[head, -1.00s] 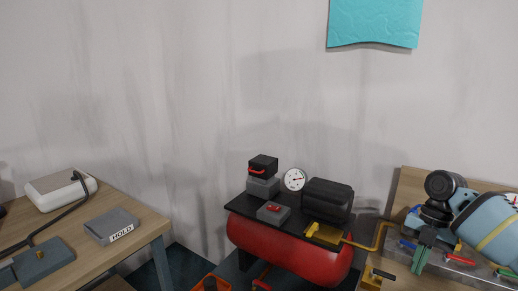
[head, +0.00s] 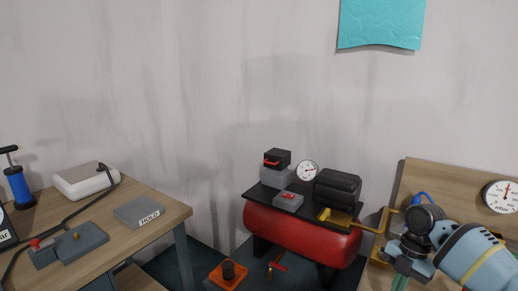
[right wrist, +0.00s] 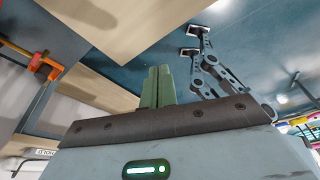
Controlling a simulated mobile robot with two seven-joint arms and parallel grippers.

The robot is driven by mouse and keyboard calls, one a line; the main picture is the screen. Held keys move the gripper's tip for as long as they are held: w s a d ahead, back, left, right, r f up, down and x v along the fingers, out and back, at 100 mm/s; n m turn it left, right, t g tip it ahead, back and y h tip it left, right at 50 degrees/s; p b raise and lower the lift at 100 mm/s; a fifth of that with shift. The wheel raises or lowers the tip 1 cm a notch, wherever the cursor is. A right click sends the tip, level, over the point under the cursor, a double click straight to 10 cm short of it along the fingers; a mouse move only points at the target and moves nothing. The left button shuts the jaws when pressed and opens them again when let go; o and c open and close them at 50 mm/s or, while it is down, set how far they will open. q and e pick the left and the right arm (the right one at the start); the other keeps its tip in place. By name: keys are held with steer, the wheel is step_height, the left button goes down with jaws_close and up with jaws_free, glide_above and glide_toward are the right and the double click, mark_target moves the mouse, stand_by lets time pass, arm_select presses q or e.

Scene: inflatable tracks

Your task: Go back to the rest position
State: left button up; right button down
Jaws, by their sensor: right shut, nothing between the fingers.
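My right arm enters the head view from the right edge. Its gripper (head: 400,279) is low, in front of the wooden bench on the right, and is partly cut off by the lower edge. In the right wrist view its two green fingers (right wrist: 158,86) are together with nothing between them. My left gripper is not in the head view.
A red compressor (head: 300,238) with a black top, small gauge and yellow pipe stands at the wall. The left table (head: 170,208) holds a grey HOLD block (head: 139,211), a white device (head: 86,181) and a blue pump (head: 18,186). A gauge (head: 501,196) is at the right.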

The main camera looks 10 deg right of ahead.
steer(key=s+a+f+m+t, duration=0.1)
steer(key=s+a+f+m, duration=0.2)
steer(key=a+f, duration=0.55)
steer(key=s+a+f+m+t, duration=0.25)
steer(key=a+f, duration=0.25)
steer(key=f, duration=0.6)
steer(key=s+a+f+m+t+p, duration=0.1)
steer(key=s+a+f+m+t, duration=0.1)
steer(key=s+a+f+m, duration=0.5)
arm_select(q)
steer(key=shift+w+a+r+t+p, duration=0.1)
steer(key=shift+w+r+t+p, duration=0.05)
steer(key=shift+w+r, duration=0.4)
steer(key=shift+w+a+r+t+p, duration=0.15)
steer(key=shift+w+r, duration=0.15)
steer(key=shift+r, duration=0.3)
arm_select(e)
steer(key=s+a+r+m+t, duration=0.2)
steer(key=s+m, duration=0.1)
steer(key=s, duration=0.4)
steer(key=s+a+r+m+t+h, duration=0.1)
steer(key=s+a+r+m+t, duration=0.1)
steer(key=s, duration=0.6)
steer(key=shift+a+r+m, duration=0.45)
steer(key=shift+a+m, duration=0.1)
steer(key=shift+m, duration=0.7)
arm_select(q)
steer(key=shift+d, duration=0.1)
arm_select(e)
steer(key=shift+t, duration=0.25)
